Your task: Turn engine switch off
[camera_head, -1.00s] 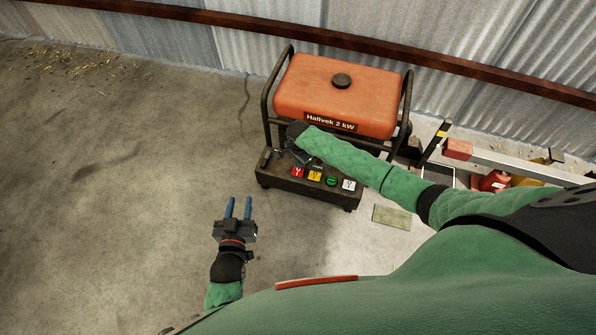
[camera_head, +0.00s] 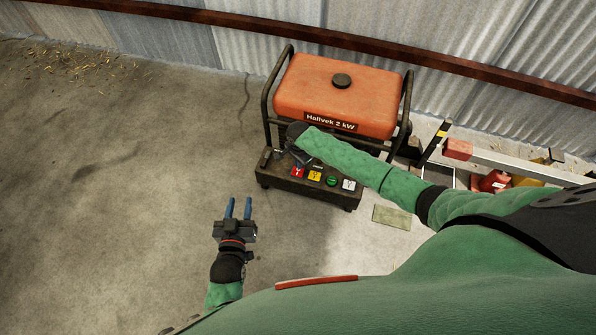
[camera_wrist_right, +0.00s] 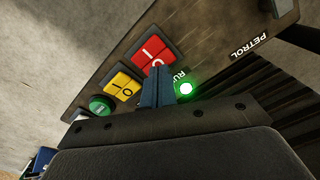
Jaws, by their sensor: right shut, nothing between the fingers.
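The orange generator (camera_head: 338,95) stands by the wall, with a dark control panel (camera_head: 275,178) along its front. The panel has a red rocker switch (camera_head: 298,173), a yellow one (camera_head: 315,176) and a green button (camera_head: 332,181). In the right wrist view, the red switch (camera_wrist_right: 153,50) lies just beyond my right gripper (camera_wrist_right: 158,82). Its blue fingers are shut and empty, close to the red switch; contact cannot be told. A green lamp (camera_wrist_right: 186,88) glows beside the fingers. My left gripper (camera_head: 238,208) is open and empty above the floor.
A black tube frame (camera_head: 267,100) surrounds the generator's tank. A red can (camera_head: 494,181) and a long pale beam (camera_head: 515,165) are at the right. A greenish flat piece (camera_head: 391,216) lies on the floor.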

